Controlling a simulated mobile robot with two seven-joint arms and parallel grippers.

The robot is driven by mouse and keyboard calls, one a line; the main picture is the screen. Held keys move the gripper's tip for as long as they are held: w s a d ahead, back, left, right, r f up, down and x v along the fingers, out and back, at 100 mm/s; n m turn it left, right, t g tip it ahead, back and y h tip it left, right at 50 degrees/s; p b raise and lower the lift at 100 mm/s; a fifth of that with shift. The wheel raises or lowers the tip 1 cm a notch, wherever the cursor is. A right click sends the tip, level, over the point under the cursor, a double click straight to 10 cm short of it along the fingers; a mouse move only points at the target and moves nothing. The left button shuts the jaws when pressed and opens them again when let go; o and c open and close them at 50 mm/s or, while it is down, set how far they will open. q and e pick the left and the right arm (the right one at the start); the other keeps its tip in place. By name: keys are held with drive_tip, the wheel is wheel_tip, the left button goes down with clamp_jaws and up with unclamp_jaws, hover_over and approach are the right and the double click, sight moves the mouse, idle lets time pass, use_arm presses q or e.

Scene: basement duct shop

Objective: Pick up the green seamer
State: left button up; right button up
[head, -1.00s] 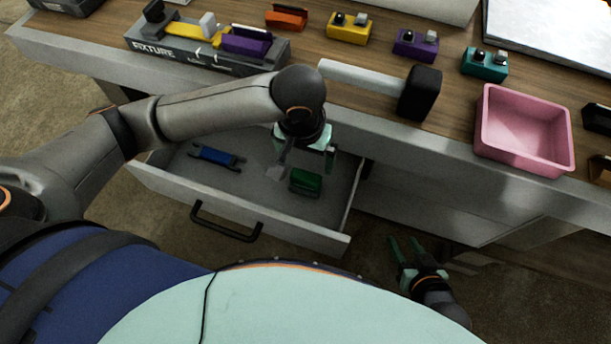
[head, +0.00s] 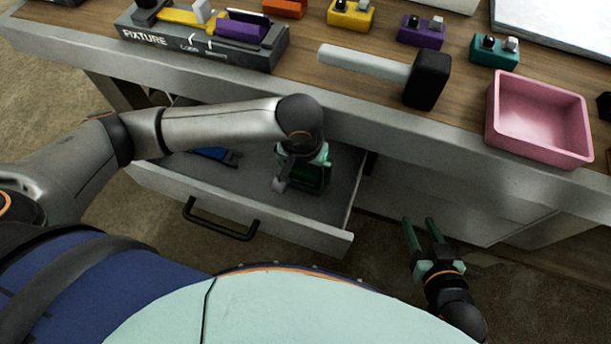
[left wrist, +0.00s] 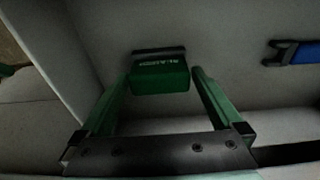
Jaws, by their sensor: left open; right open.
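The green seamer (head: 313,177) lies in the open drawer (head: 325,222), partly hidden in the head view by my left gripper (head: 303,176). In the left wrist view the seamer (left wrist: 160,78) is a green block with pale lettering and a dark strip along its far edge. My left gripper (left wrist: 161,76) is open, its green fingers on either side of the seamer with narrow gaps visible. I cannot tell how far above the drawer floor the fingertips are. My right gripper (head: 419,222) is open and empty, in front of the bench, right of the drawer.
A blue tool (head: 214,155) lies in the drawer's left part, also in the left wrist view (left wrist: 304,53). The bench top overhangs the drawer. On it are a hammer (head: 430,80), a pink bin (head: 493,132), a fixture box (head: 262,57) and several coloured blocks.

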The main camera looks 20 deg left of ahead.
sight(306, 170)
use_arm(q)
drive_tip(key=c, duration=1.3)
drive_tip(key=shift+r, duration=0.1)
drive_tip(key=shift+r, duration=0.25)
drive_tip(key=shift+r+p, duration=0.55)
drive_tip(key=shift+r, duration=0.3)
wheel_tip(306, 170, up, 8)
drive_tip(key=p, duration=0.2)
drive_tip(key=shift+f+p, duration=0.15)
drive_tip(key=shift+p, duration=0.15)
use_arm(e)
drive_tip(key=s, duration=0.1)
drive_tip(key=s+f+g, duration=0.2)
drive_tip(key=shift+s+a, duration=0.1)
drive_tip(key=shift+a, duration=0.3)
